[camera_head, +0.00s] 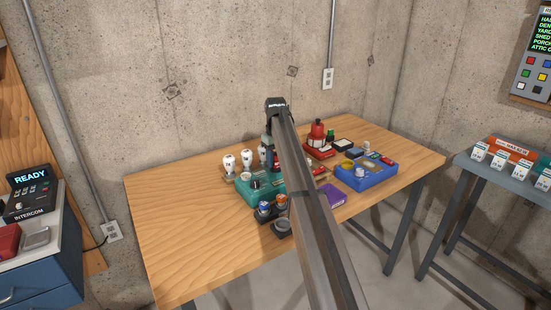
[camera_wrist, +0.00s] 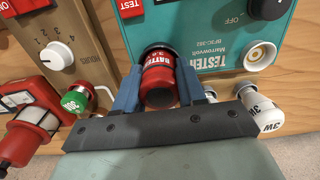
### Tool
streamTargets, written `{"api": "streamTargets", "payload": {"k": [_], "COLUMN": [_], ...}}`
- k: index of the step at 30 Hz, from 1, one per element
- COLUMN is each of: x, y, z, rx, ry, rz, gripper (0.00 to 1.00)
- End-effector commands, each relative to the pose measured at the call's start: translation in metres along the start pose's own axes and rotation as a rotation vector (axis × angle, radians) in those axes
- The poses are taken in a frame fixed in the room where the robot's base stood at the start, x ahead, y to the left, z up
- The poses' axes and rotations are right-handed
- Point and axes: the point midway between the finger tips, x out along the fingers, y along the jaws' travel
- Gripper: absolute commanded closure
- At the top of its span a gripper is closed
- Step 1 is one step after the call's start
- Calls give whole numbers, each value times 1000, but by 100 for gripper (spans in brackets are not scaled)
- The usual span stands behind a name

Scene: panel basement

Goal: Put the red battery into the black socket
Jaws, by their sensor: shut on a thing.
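My gripper (camera_wrist: 158,90) is shut on the red battery (camera_wrist: 158,77), with one blue finger on each side of it. The battery's lettering faces the wrist camera. Its far end meets a dark ring (camera_wrist: 157,48) at the teal tester, which may be the black socket. I cannot tell whether the battery is inside it or only in front of it. In the head view my gripper (camera_head: 270,155) points down over the teal tester (camera_head: 246,198). The battery cannot be made out there, as my arm covers part of the tester.
White bulbs (camera_head: 229,163) stand behind the tester on the wooden table (camera_head: 180,225). Dark holders with small round items (camera_head: 264,209) stand in front of it. A blue tray (camera_head: 372,182) and a red lantern-like item (camera_head: 317,132) are to the right. The table's left side is clear.

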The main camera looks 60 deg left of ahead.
Motion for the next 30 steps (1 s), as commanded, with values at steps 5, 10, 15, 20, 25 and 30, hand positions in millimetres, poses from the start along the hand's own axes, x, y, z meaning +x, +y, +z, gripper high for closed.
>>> {"api": "streamTargets", "payload": {"k": [5, 10, 15, 20, 25, 30], "x": [2, 2, 2, -1, -11, -23], "y": [0, 0, 0, 0, 0, 0], "z": [0, 0, 0, 0, -1, 0], "rx": [0, 0, 0, 0, 0, 0], "ry": [0, 0, 0, 1, 1, 1], "rz": [0, 0, 0, 0, 1, 1], "gripper": [59, 50, 50, 50, 50, 50]}}
